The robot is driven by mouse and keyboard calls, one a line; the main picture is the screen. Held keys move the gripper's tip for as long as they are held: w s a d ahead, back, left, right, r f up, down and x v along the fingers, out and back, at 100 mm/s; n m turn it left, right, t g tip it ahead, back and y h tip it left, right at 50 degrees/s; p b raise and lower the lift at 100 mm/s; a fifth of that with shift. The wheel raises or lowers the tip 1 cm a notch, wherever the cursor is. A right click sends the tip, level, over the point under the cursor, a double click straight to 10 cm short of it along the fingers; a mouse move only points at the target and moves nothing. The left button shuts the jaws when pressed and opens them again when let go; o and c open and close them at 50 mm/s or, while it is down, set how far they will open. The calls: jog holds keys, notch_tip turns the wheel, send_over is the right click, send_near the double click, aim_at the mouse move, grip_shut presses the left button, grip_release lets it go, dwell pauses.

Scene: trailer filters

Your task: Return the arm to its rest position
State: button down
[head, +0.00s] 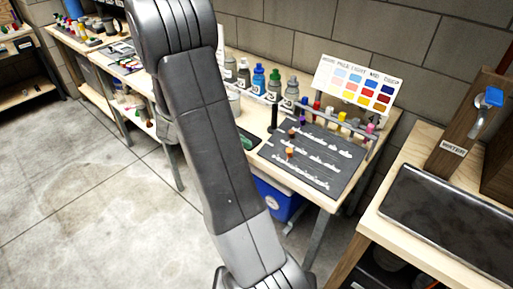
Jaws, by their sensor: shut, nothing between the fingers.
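My arm (205,130) fills the middle of the head view. Its dark grey link runs from a joint at the top, near the upper edge, down to a lighter grey section and another joint at the bottom edge. My gripper does not show in this view. The arm hides part of the workbench (322,200) behind it.
The workbench bears several paint bottles (259,79), a colour chart (358,84), a dark mat (314,157) and a rack of small coloured items. A blue bin (277,200) stands below. A dark tray (445,215) lies on the right bench. Concrete floor (85,215) is open at left.

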jog(key=shift+v, duration=0.9)
jog(key=shift+d, duration=0.1)
